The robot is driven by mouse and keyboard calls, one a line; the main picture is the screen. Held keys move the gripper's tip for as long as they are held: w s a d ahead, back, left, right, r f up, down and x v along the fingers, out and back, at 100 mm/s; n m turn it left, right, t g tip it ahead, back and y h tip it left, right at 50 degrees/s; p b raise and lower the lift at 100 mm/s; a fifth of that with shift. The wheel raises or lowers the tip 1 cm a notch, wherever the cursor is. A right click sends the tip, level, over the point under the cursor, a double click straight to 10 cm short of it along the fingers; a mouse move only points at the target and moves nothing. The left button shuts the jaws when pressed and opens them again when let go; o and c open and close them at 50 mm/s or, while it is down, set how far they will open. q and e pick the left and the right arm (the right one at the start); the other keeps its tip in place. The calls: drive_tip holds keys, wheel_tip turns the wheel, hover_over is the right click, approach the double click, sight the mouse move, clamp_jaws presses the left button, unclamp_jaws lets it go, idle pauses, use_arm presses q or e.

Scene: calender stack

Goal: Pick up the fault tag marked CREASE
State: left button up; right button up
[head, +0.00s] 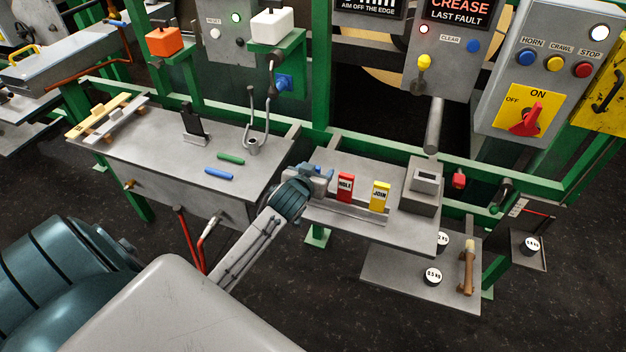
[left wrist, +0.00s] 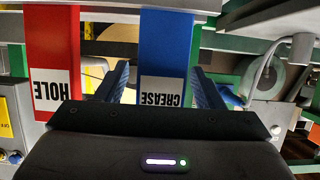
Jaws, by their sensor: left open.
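The blue CREASE tag (left wrist: 165,50) stands between the two spread fingers of my left gripper (left wrist: 162,88) in the left wrist view. The fingers lie on either side of it, and its white label faces the camera. In the head view my left gripper (head: 322,178) is at the left end of the tag rack (head: 345,211), and I cannot make out the blue tag there. The red HOLE tag (head: 345,187) stands just right of the gripper; it also shows in the left wrist view (left wrist: 55,60). The yellow JOIN tag (head: 380,196) is further right. My right gripper is out of view.
A grey block (head: 424,185) stands right of the tags. A panel above reads CREASE, LAST FAULT (head: 458,12). Green (head: 231,158) and blue (head: 218,173) sticks lie on the left bench (head: 150,150). Round weights (head: 433,277) sit on the lower shelf.

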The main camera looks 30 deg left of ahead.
use_arm(q)
drive_tip(key=shift+s, duration=0.1)
drive_tip(key=c, duration=1.1)
drive_tip(key=shift+o, duration=0.2)
drive_tip(key=shift+r, duration=0.15)
